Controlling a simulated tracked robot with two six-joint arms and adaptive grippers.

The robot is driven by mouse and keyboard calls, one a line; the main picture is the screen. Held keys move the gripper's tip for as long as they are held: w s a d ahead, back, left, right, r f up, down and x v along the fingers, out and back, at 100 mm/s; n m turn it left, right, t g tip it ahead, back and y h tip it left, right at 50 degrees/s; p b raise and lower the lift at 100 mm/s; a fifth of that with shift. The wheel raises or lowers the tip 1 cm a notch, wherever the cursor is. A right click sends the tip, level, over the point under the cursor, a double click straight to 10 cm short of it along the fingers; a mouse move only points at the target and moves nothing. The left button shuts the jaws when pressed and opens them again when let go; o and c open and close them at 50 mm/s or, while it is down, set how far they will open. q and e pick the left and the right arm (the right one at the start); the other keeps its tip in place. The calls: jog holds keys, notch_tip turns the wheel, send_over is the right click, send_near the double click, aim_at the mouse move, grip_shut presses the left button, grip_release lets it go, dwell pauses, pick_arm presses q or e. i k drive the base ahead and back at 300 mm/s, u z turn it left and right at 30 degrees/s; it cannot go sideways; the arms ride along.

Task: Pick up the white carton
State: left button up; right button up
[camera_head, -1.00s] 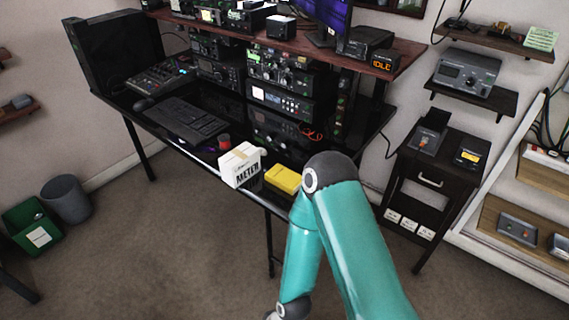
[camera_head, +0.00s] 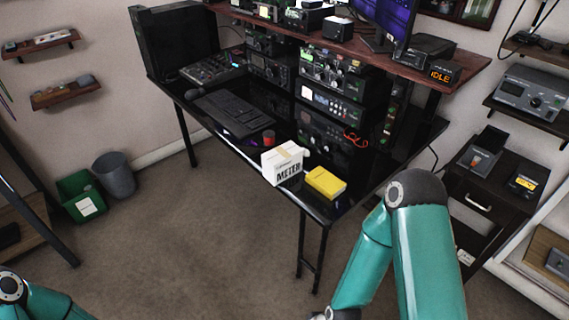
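The white carton (camera_head: 283,164), marked METER and with a tan strip on top, sits upright at the front edge of the black desk (camera_head: 229,144). A yellow box (camera_head: 325,183) lies just to its right, and a small red item (camera_head: 268,137) stands behind it. My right arm comes in at the lower right, its elbow right of the carton; its gripper is cut off by the bottom edge. Only a bit of my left arm shows at the lower left, and its gripper is out of view. Neither arm touches the carton.
A keyboard (camera_head: 235,113) lies left of the carton, and radio units (camera_head: 330,107) stack behind it. A dark side cabinet (camera_head: 494,197) stands at the right. Green (camera_head: 82,196) and grey (camera_head: 114,175) bins stand on the left floor. The carpet before the desk is open.

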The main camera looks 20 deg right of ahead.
aim_at(282, 162)
jog(key=i, duration=0.9)
